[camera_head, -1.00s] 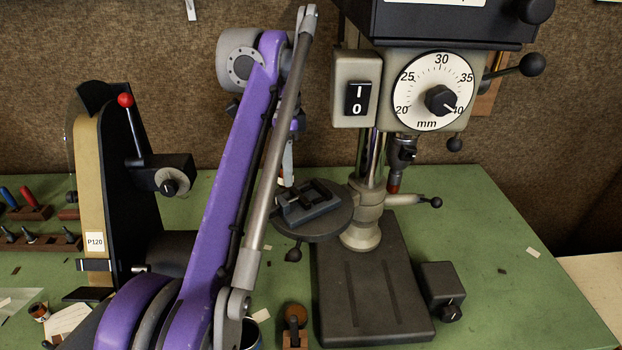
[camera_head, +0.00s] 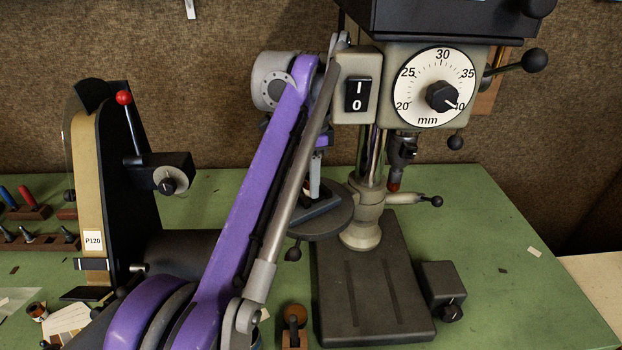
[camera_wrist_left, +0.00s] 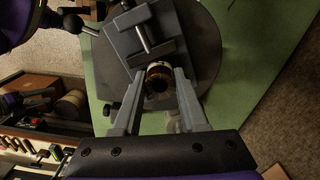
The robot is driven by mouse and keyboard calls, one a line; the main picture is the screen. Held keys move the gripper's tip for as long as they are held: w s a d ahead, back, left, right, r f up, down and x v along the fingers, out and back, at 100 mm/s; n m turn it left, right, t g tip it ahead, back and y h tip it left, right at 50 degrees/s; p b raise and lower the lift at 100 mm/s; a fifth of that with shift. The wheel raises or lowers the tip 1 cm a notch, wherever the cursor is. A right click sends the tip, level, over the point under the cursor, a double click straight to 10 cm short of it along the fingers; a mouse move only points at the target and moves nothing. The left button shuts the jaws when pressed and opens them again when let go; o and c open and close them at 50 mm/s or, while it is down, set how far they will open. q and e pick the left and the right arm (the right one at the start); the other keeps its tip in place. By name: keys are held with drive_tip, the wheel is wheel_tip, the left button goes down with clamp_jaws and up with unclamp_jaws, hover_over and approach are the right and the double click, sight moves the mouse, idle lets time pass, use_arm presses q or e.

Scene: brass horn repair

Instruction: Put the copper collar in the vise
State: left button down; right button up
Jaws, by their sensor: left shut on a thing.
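The copper collar (camera_wrist_left: 158,82) is a short, dark coppery ring between the fingertips of my left gripper (camera_wrist_left: 160,78) in the left wrist view. The gripper is shut on it. The grey vise (camera_wrist_left: 134,40) with its bar handle lies just beyond the collar in that view. Whether the collar touches the vise I cannot tell. In the head view my left gripper (camera_head: 315,187) points down over the vise (camera_head: 325,208), which sits on the drill press's round table and is largely hidden by my arm. The collar is not discernible there. My right gripper is not in view.
The round drill press table (camera_head: 325,225) stands beside the column (camera_head: 368,215). The drill chuck (camera_head: 402,148) hangs to its right. A black belt sander (camera_head: 115,190) stands at the left. The green bench (camera_head: 490,240) is mostly clear at the right.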

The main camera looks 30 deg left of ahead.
use_arm(q)
drive_tip(key=shift+c, duration=2.2)
unclamp_jaws()
drive_tip(key=shift+s, duration=0.1)
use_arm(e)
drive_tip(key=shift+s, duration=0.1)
use_arm(q)
drive_tip(key=shift+r, duration=0.1)
wheel_tip(320, 180, up, 12)
drive_tip(key=p, duration=0.4)
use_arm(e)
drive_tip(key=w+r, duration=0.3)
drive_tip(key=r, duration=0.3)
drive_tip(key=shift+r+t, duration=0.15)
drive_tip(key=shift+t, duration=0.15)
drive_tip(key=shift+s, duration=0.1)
